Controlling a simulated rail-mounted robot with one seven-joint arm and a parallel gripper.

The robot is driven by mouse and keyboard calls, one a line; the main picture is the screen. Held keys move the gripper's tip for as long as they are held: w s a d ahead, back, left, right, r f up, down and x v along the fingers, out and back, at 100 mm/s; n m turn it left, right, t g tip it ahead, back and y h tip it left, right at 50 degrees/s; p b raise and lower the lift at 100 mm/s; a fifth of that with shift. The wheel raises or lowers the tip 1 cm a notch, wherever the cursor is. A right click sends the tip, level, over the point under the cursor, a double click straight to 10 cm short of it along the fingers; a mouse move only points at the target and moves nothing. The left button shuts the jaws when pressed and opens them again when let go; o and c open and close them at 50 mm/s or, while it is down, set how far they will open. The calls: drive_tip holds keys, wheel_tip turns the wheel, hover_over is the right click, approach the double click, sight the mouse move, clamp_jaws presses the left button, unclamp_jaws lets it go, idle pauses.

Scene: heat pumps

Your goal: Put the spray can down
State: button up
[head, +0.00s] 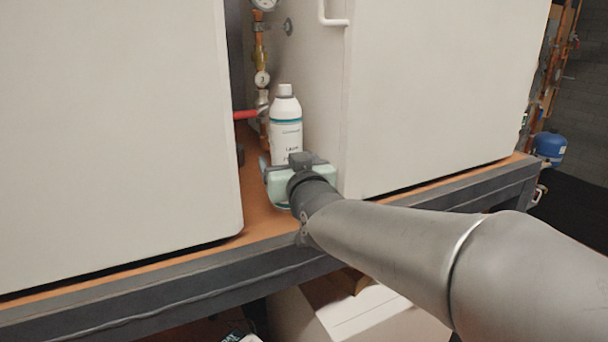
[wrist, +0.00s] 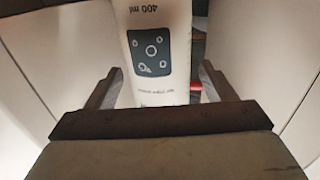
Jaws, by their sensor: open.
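The spray can (head: 286,128) is white with a teal band and a white cap. It stands upright on the orange-brown bench top (head: 262,207), in the gap between two white cabinets. My gripper (head: 286,166) is in front of the can's lower part and hides its base. In the wrist view, the can (wrist: 155,60) appears upside down between the two fingers of my gripper (wrist: 158,88). The fingers are open, with a gap visible on each side of the can.
A white cabinet (head: 110,120) stands close on the left and another (head: 430,90) on the right. Copper pipes with gauges (head: 262,78) and a red handle (head: 245,115) are behind the can. The bench's dark front edge (head: 150,285) runs below.

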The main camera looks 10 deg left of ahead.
drive_tip(key=b+v, duration=0.2)
drive_tip(key=v, duration=0.9)
drive_tip(key=shift+s, duration=0.2)
drive_tip(key=shift+d, duration=0.1)
clamp_jaws()
idle(1.3)
